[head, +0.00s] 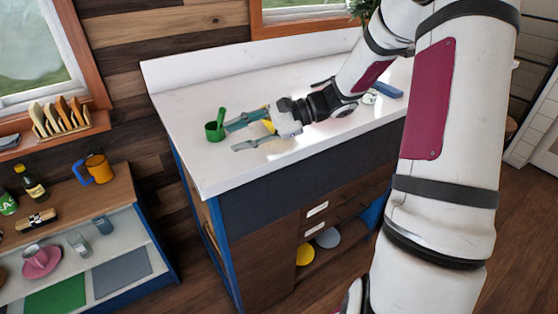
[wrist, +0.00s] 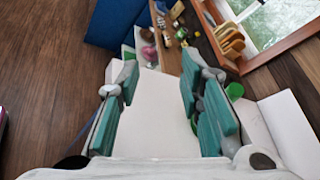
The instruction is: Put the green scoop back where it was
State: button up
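The green scoop (head: 213,132) stands on the white counter near its left end, its handle pointing up. It looks like a small round cup. My gripper (head: 232,137) is just to the right of it, low over the counter, with its two teal fingers spread apart. The upper finger's tip is close beside the scoop; I cannot tell if they touch. In the wrist view my gripper (wrist: 160,70) is wide open with only bare counter between the fingers. There a green round part, likely the scoop (wrist: 234,91), shows outside the right finger.
A yellow thing (head: 268,125) shows partly hidden behind my gripper. A blue-handled item (head: 388,90) lies farther right on the counter (head: 190,83).

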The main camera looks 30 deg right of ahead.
jog(key=s+a+r+n+g+h, duration=0.3)
jog(key=s+a+n+g+h, duration=0.35)
jog(key=s, duration=0.65)
jog(key=s+d+r+n+t+h, duration=0.1)
jog(key=s+r+n+t+h, duration=0.1)
jog(key=s, duration=0.4)
jog(key=s+d+r+n+t+h, duration=0.1)
jog(key=s+r+n+t+h, duration=0.2)
jog(key=s+n, duration=0.3)
jog(key=shift+r+n+t+h, duration=0.35)
jog(key=shift+t+h, duration=0.1)
jog(key=shift+h, duration=0.4)
jog(key=shift+d, duration=0.1)
